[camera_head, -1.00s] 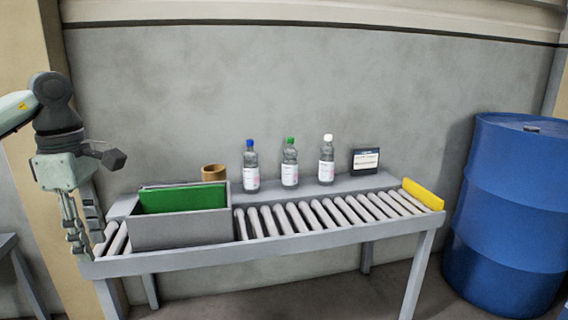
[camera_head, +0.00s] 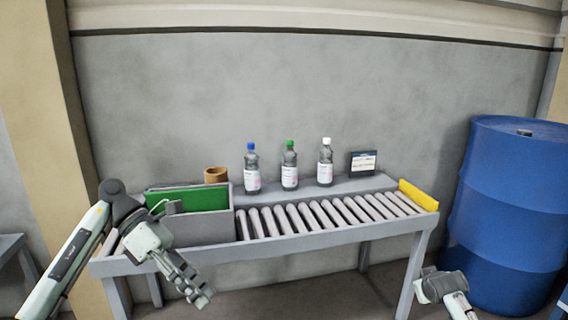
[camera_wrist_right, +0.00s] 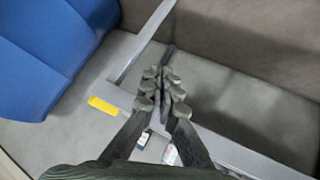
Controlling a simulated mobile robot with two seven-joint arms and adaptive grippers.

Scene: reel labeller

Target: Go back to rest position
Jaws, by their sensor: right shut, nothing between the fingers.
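My left gripper (camera_head: 200,296) hangs in front of the conveyor's left end in the head view, tilted down to the right. Its fingers lie close together at this angle, so I cannot tell whether they are open or shut. My right gripper (camera_wrist_right: 163,92) is shut and empty in the right wrist view, its fingertips meeting above the conveyor frame. Part of my right arm (camera_head: 445,286) shows at the lower right of the head view; its fingers are not visible there.
A roller conveyor (camera_head: 265,250) carries a grey bin (camera_head: 205,228) with a green panel. Behind its rollers stand a brown roll (camera_head: 216,175), blue-capped (camera_head: 252,170), green-capped (camera_head: 289,168) and white-capped (camera_head: 325,166) bottles, and a small display (camera_head: 362,162). A blue drum (camera_head: 510,210) stands right.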

